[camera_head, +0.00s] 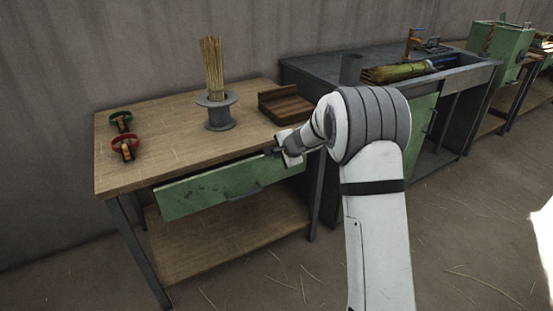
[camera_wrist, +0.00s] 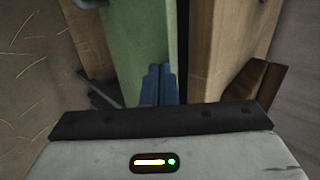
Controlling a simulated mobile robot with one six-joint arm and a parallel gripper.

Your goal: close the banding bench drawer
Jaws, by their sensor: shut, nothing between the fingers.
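The banding bench (camera_head: 165,160) has a wooden top and dark metal legs. Its green drawer (camera_head: 215,188) stands out below the top, with a dark gap between the front's upper edge and the bench top. A grey handle (camera_head: 244,193) sits on the front. In the wrist view the green drawer front (camera_wrist: 135,40) runs beside a dark gap and the wooden bench edge (camera_wrist: 215,45). My gripper (camera_head: 270,152) is at the drawer's right end, near its upper edge. Its blue fingers (camera_wrist: 158,85) are together and empty, over the green front; I cannot tell if they touch it.
On the bench are a grey holder (camera_head: 220,115) with upright straw, a wooden block tray (camera_head: 285,103), and red (camera_head: 125,148) and green (camera_head: 120,121) ringed tools. A dark sink bench (camera_head: 320,72) stands to the right. A lower shelf (camera_head: 215,235) lies beneath the drawer. The floor in front is open.

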